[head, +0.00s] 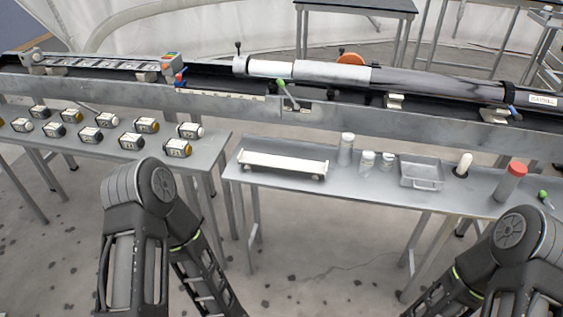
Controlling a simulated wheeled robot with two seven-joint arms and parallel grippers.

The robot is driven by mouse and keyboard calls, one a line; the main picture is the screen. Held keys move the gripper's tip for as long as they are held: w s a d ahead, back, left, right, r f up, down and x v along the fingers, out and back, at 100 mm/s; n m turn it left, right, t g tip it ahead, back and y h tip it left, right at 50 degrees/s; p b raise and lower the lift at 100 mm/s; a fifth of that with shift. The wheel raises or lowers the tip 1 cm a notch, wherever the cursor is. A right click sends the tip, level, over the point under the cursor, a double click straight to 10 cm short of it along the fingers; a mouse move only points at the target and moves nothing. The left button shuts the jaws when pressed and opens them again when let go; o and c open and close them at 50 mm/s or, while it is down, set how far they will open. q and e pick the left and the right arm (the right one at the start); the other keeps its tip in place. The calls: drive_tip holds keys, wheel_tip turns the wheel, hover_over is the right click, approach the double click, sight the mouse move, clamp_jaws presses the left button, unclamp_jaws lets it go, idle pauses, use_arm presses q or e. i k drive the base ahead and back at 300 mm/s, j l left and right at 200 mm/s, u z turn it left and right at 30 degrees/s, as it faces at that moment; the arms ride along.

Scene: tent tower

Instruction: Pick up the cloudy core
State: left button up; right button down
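A long core-like cylinder lies on the raised black rail at the back right. Its left part (332,72) is white and its right part (435,82) is dark grey with pale streaks. I cannot tell for certain which part is the cloudy core. Both of my arms show at the bottom of the head view, bent at a joint, one at lower left and one at lower right. Neither gripper shows in the frame. Nothing of mine touches the cylinder.
A left metal table (205,147) holds several small dark blocks with labels. A right metal table (335,187) holds a white tray (283,162), pale jars (346,150), a metal tray (421,183) and a red-capped container (511,183). A metal beam (350,120) runs before the rail.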

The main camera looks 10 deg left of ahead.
sight(262, 68)
drive_tip(key=i+j+z, duration=0.1)
drive_tip(key=j+z, duration=0.25)
drive_tip(key=j, duration=0.3)
drive_tip(key=j+z, duration=0.35)
drive_tip(key=j, duration=0.3)
drive_tip(key=k+j+z, duration=0.1)
drive_tip(key=j+z, duration=0.2)
drive_tip(key=j, duration=0.35)
